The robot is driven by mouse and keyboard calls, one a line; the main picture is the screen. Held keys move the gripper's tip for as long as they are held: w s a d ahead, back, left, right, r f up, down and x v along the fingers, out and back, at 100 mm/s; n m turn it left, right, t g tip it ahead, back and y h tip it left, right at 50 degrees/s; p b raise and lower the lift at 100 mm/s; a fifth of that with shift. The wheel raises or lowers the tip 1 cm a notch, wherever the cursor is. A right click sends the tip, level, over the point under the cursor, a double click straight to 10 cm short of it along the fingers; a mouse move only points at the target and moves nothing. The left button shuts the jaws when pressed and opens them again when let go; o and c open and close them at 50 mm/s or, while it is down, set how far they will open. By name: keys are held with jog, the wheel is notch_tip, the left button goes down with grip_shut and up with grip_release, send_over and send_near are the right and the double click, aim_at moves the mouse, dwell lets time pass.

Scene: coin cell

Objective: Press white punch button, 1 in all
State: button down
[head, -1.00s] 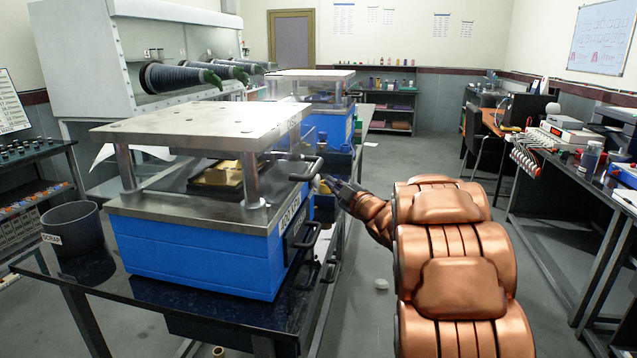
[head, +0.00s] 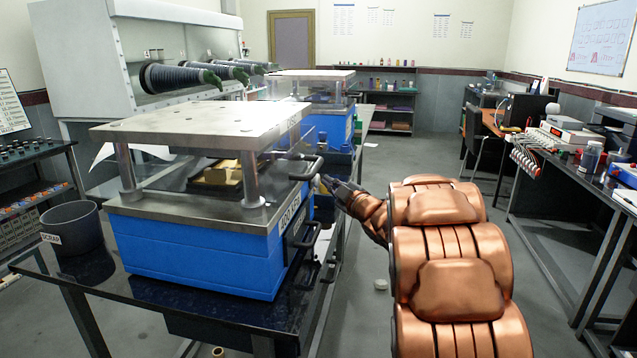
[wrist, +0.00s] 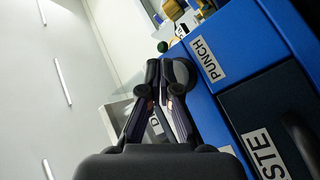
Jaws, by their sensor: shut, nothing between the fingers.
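My gripper (head: 325,181) is at the right end of the blue press (head: 190,245) in the head view, its fingers pointing left. In the wrist view my gripper (wrist: 162,78) has its fingertips together, with nothing between them. A PUNCH label (wrist: 208,58) is on the blue panel right of the fingertips. A round grey part (wrist: 184,73), possibly the punch button, shows between the fingertips and that label, partly covered by a finger. I cannot tell whether the fingertips touch it. No clearly white button shows in the head view.
A second blue press (head: 333,122) stands behind the first on the dark table (head: 60,280). A black drawer with a handle (wrist: 302,140) is below the label. A scrap bin (head: 72,228) stands at left. Open floor lies right of the table.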

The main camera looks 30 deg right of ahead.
jog(key=shift+w+a, duration=0.35)
jog(key=shift+a, duration=0.05)
dwell(0.9)
jog(key=shift+s+d, duration=0.1)
jog(key=shift+d, duration=0.05)
dwell(0.3)
jog(key=shift+s+d, duration=0.55)
jog(key=shift+s+d+p, duration=1.05)
jog(key=shift+s+d, duration=0.6)
jog(key=shift+d, duration=0.3)
jog(key=shift+r, duration=0.1)
